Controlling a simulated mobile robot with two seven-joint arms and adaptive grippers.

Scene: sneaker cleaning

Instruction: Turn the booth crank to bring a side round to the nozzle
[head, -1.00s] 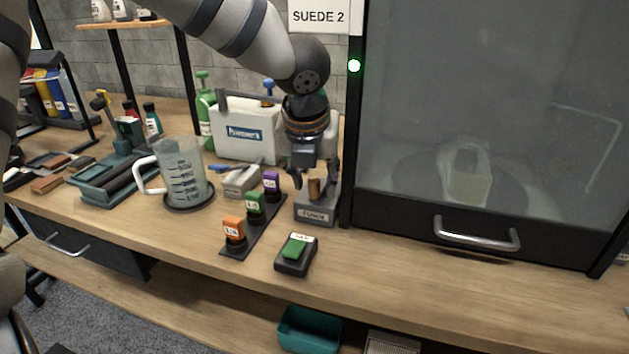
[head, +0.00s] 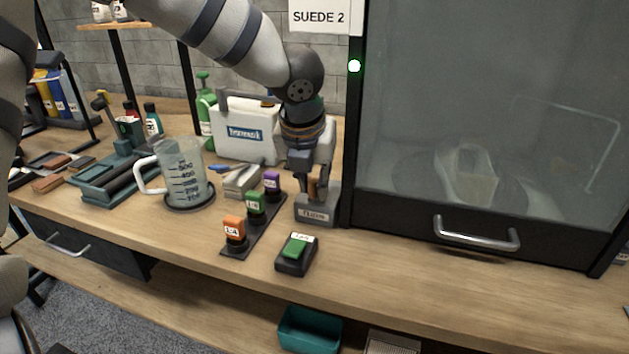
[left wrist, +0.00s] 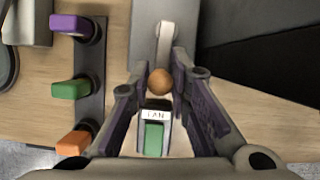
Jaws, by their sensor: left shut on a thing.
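The crank (head: 316,212) is a small grey labelled box on the bench, just left of the spray booth (head: 480,215). In the left wrist view its pale crank arm (left wrist: 165,42) ends in a round brown wooden knob (left wrist: 160,81). My left gripper (head: 311,190) points down over the crank and is shut on the knob, one finger on each side. A pale sneaker (head: 467,172) stands inside the booth, blurred by hazy glass. The nozzle cannot be made out clearly. My right gripper is not in view.
A black strip with orange (head: 234,228), green and purple knobs, a green switch (head: 296,250) and a measuring jug (head: 182,175) stand left of or in front of the crank. A white case (head: 245,130) is behind. The bench front right is clear.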

